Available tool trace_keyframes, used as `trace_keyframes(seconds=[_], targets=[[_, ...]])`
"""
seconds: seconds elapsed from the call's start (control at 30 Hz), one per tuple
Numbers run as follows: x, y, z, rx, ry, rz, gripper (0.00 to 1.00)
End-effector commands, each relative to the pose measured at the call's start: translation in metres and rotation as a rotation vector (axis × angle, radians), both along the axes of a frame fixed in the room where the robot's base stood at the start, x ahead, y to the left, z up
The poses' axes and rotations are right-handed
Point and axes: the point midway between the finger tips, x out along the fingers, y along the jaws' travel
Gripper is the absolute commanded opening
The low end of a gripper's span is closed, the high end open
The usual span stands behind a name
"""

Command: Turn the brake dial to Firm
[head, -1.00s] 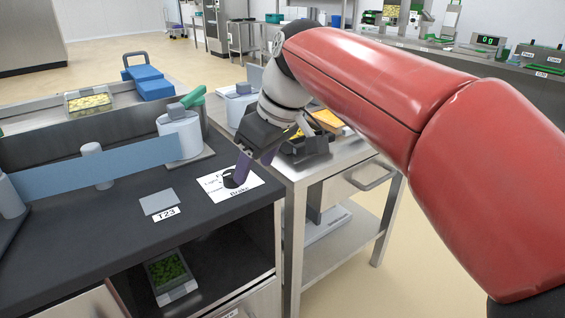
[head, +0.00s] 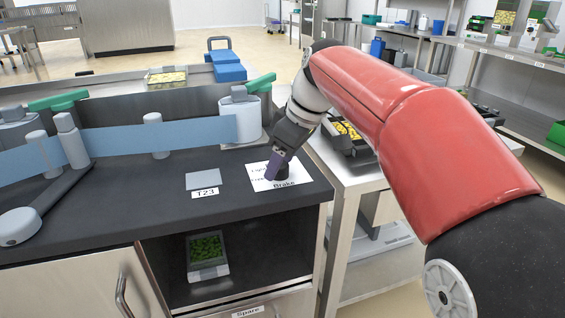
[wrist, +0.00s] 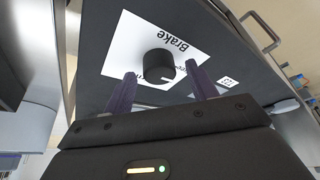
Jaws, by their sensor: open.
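The brake dial (wrist: 159,66) is a black round knob with a white pointer mark, on a white card (wrist: 128,42) labelled "Brake". My gripper (wrist: 162,90) is open in the wrist view, its two purple fingers spread to either side of the dial's near edge. I cannot tell whether they touch it. In the head view my gripper (head: 275,172) points down over the card (head: 305,177) and hides most of the dial. The card's setting words are partly covered, and I cannot read which one the pointer marks.
A grey square plate (head: 203,179) with a "T23" label lies left of the card. A blue film band (head: 110,143) runs between rollers behind. A tray of green pieces (head: 207,250) sits on the shelf below. A steel table (head: 352,178) stands to the right.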

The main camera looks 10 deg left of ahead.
Motion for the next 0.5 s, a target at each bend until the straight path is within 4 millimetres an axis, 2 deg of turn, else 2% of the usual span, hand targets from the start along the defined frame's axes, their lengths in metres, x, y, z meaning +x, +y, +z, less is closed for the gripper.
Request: trace_keyframes(seconds=[0.3,0.5], targets=[[0.0003,0.001,-0.0031,0.0,0.0,-0.001,0.56],[0.0003,0.001,-0.003,0.0,0.0,-0.001,0.3]])
